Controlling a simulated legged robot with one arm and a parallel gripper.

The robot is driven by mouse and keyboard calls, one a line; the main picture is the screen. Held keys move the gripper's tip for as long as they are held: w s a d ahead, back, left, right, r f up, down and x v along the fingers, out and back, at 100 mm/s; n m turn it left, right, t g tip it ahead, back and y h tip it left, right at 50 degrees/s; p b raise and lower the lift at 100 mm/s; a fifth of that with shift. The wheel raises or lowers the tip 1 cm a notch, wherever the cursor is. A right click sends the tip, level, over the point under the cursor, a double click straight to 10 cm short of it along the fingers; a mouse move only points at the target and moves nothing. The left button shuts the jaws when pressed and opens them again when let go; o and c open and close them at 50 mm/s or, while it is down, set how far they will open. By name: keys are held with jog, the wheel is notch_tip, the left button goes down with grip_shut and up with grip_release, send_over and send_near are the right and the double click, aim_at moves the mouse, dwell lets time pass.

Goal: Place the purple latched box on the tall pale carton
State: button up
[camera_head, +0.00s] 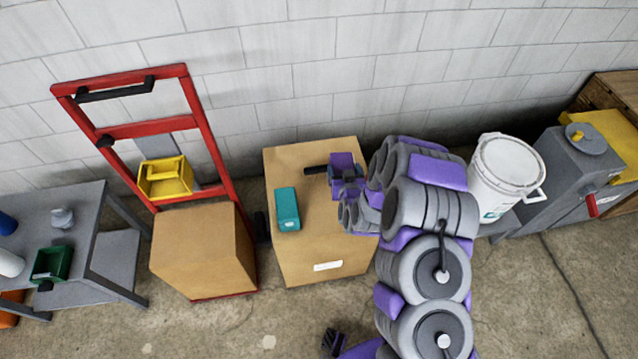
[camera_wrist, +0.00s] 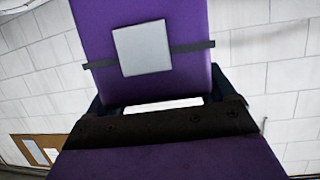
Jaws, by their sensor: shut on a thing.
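The purple box (camera_wrist: 140,40), with a pale square latch plate and a dark band, fills the upper middle of the wrist view. My gripper (camera_wrist: 165,108) is shut on it, and its dark jaw crosses below the box. In the head view my gripper (camera_head: 325,170) appears over the top of the tall pale carton (camera_head: 300,160). A purple block shows there, but I cannot clearly separate box from gripper, nor judge the gap to the carton top. My arm hides the carton's right side.
A teal box (camera_head: 287,208) occupies the left of the carton's top. A red hand truck (camera_head: 205,125) with a brown carton (camera_head: 195,255) and yellow bin (camera_head: 166,180) stands left. A white bucket (camera_head: 505,175) stands right. A grey table (camera_head: 85,210) is far left.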

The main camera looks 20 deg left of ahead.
jog(key=shift+n+g+y, duration=0.3)
jog(key=shift+n+y, duration=0.4)
jog(key=s+a+f+b, duration=0.1)
jog(key=f, duration=0.3)
jog(key=s+a+f+b, duration=0.1)
jog(key=a+f, duration=0.1)
jog(key=f, duration=0.3)
jog(key=s+a+f+b, duration=0.1)
jog(key=f, duration=0.4)
jog(key=shift+s+a+f, duration=0.15)
jog(key=shift+a+f, duration=0.05)
jog(key=o, duration=1.6)
jog(key=shift+a, duration=0.2)
jog(key=shift+c, duration=0.2)
jog(key=shift+s+d+r, duration=0.1)
jog(key=shift+d+r, duration=0.15)
jog(key=shift+d, duration=0.25)
jog(key=p+v, duration=0.3)
jog(key=v, duration=0.8)
jog(key=shift+s+r, duration=0.1)
jog(key=shift+s, duration=0.25)
